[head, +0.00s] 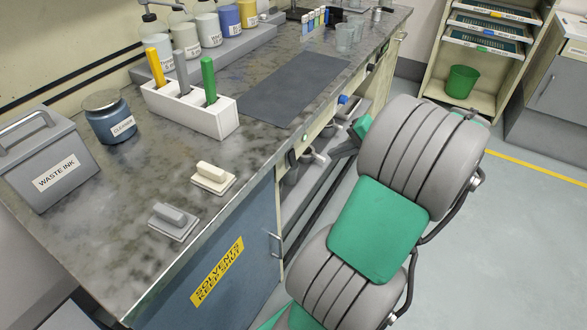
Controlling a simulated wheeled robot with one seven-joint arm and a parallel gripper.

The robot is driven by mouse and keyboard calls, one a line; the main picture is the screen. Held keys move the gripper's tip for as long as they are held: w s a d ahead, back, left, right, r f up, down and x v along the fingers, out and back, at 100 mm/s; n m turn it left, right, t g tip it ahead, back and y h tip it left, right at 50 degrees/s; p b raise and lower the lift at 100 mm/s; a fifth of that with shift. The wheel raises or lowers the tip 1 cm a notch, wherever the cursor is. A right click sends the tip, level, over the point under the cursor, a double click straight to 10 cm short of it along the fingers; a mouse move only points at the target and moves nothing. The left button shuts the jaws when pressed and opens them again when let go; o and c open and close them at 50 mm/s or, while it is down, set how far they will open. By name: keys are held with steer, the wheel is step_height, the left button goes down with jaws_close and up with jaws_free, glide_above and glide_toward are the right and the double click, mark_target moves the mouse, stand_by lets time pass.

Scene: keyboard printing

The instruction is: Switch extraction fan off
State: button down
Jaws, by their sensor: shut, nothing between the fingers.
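A row of small controls runs along the front edge of the bench. I cannot tell which of these is the extraction fan switch, nor read any on or off mark. My gripper (323,157) is small in view and partly hidden by my arm.
The bench top (250,145) holds a waste ink box (50,165), a cleaner jar (109,120), a white holder (190,112) with coloured handles, two small blocks and several ink tubs. A blue solvents cabinet (235,245) is below. Open floor (500,230) lies right.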

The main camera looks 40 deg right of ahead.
steer(key=s, duration=0.1)
steer(key=b, duration=0.3)
glide_toward(294, 163)
steer(key=x, duration=0.5)
steer(key=shift+w+a+f+m, duration=0.1)
steer(key=shift+w+f+m, duration=0.2)
steer(key=shift+w+f, duration=0.15)
steer(key=shift+r, duration=0.1)
